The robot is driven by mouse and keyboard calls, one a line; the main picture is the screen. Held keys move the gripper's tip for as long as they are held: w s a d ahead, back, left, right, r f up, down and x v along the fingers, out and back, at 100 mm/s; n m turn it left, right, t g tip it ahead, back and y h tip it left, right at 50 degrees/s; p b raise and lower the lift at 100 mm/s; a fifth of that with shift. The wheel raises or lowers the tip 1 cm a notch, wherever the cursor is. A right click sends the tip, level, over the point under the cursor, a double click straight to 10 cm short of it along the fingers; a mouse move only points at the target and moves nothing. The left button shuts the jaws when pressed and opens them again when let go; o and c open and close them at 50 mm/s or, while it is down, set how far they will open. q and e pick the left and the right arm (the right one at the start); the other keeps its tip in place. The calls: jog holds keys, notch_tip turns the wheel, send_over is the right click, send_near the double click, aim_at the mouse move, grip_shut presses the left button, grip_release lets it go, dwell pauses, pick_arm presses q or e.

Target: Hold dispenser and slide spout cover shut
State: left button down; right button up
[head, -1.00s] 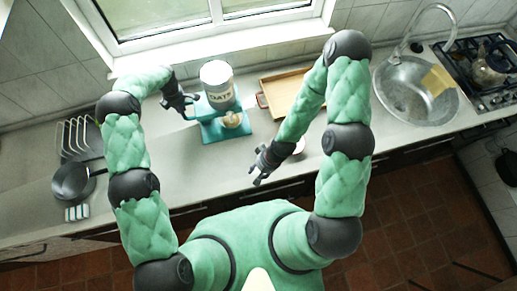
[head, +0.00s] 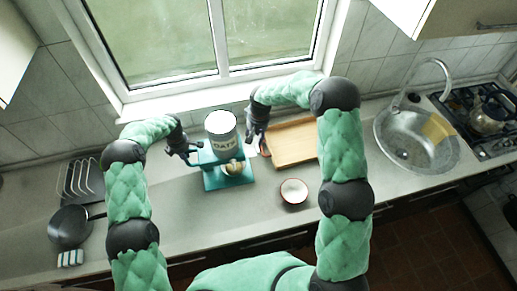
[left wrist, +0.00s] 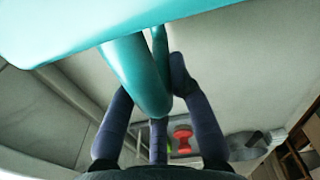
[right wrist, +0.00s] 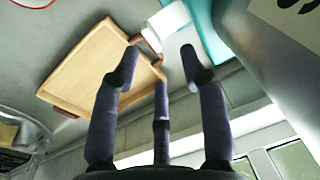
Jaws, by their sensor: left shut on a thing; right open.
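The dispenser is a white canister (head: 221,124) lettered in dark print on a teal stand (head: 214,182), upright on the counter. My left gripper (head: 192,153) is shut on the teal handle at its left side; the left wrist view shows the looped handle (left wrist: 138,75) between the fingers. My right gripper (head: 256,146) is open and empty, just right of the dispenser. In the right wrist view, a white piece (right wrist: 172,20) beside the teal part lies beyond the open fingers (right wrist: 158,75); I cannot tell whether it is the spout cover, nor how far that cover is open.
A small cream cup (head: 232,169) sits on the stand below the canister. A pan (head: 69,227) and rack (head: 80,180) are at the left; the sink (head: 415,140) is at the right.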

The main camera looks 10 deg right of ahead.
aim_at(258, 149)
jog(key=shift+g+h, duration=0.3)
jog(key=shift+h, duration=0.2)
jog(key=f, duration=0.3)
jog(key=d+f, duration=0.1)
jog(key=f, duration=0.6)
jog(key=shift+w+d+f, duration=0.2)
jog(key=shift+w, duration=0.15)
grip_shut()
jog(key=shift+a, duration=0.1)
